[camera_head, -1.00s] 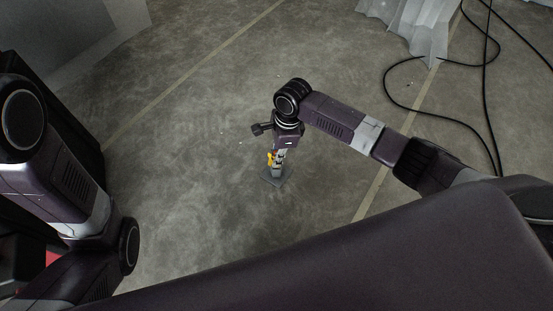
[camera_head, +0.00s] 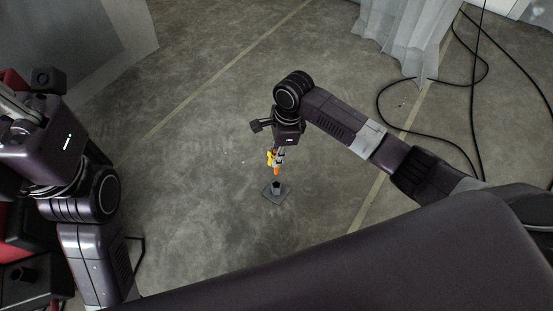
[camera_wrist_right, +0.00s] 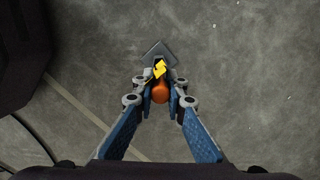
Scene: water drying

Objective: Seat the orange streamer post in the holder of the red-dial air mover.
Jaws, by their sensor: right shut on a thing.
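My right gripper (camera_head: 278,158) is shut on the orange streamer post (camera_head: 276,171), which has a yellow streamer at its upper part. The post hangs roughly upright just above a grey floor stand (camera_head: 275,194) with a dark upright socket. In the right wrist view the blue-padded fingers close around the orange post (camera_wrist_right: 160,94), with the yellow streamer (camera_wrist_right: 159,69) beyond it. My left gripper (camera_head: 16,106) shows only partly at the left edge, and its jaws are unclear. No red dial can be made out.
Red and black equipment (camera_head: 35,232) stands at the left edge, partly behind my left arm. A dark short cylinder (camera_head: 26,273) shows on it. Black cables (camera_head: 473,130) and a pale curtain (camera_head: 405,35) are at the right and top right.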

